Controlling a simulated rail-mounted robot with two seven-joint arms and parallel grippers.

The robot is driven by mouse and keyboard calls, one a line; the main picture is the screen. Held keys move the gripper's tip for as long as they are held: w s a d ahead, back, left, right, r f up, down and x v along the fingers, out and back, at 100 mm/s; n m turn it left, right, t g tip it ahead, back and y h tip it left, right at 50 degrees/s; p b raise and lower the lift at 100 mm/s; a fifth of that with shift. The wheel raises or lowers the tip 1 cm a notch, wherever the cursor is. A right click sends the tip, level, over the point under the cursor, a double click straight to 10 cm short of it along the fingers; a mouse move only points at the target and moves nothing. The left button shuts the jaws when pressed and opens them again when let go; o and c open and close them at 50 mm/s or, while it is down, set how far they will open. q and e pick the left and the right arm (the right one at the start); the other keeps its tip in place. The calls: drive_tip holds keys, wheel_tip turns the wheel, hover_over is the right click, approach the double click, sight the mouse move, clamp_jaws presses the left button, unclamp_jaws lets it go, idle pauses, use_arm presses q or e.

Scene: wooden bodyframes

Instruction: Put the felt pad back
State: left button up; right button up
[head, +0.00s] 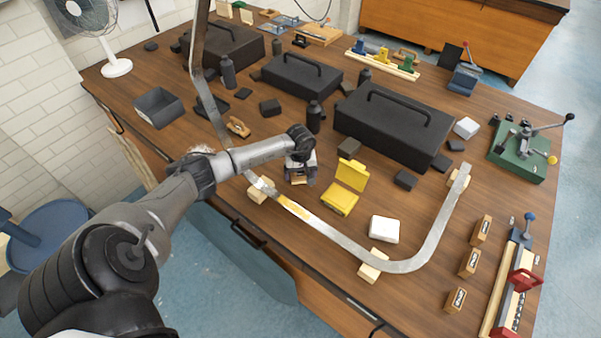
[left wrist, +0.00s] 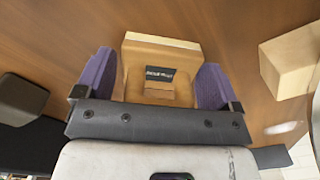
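A small wooden block with a dark label (left wrist: 160,76) sits between the purple fingers of my left gripper in the left wrist view. The block fills the gap, with a finger against each side. In the head view my left gripper (head: 300,172) points down near the front middle of the table, with the block low between its fingers. I cannot tell whether it touches the table. I cannot make out any felt on the block. Three similar labelled wooden blocks stand in a row at the right (head: 469,262). My right gripper is not in view.
A curved metal strip (head: 340,240) on wooden supports runs close in front of the gripper; one support (left wrist: 290,65) shows beside it. A yellow open box (head: 343,195), a white block (head: 384,229) and black cases (head: 393,125) stand nearby. A red clamp (head: 525,281) lies far right.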

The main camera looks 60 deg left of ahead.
use_arm(q)
drive_tip(key=shift+o, duration=0.8)
